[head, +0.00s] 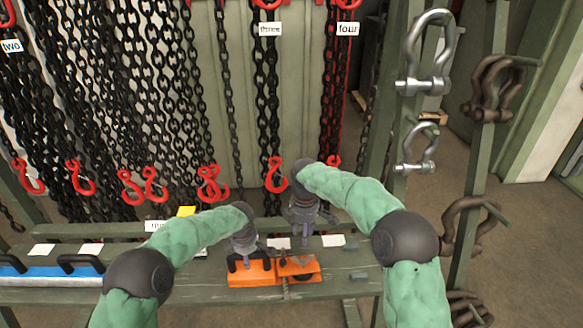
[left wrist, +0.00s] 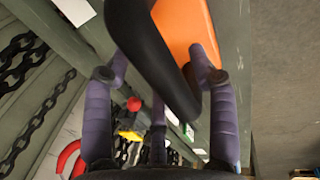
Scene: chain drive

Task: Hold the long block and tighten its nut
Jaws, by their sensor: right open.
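The long orange block (head: 247,278) lies on the green bench near the middle of the head view. It carries a black handle, which looms large in the left wrist view (left wrist: 165,65). My right gripper (head: 302,232) is open, pointing down above the block's right end, beside a second orange piece (head: 297,268). I cannot make out the nut clearly; the right gripper and small parts crowd that spot.
A blue and white block with black handles (head: 50,275) lies at the bench's left. Black chains (head: 190,90) with red hooks (head: 277,175) hang behind. Shackles (head: 427,60) hang on the right post. Paper labels (head: 333,240) lie along the bench (head: 350,285).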

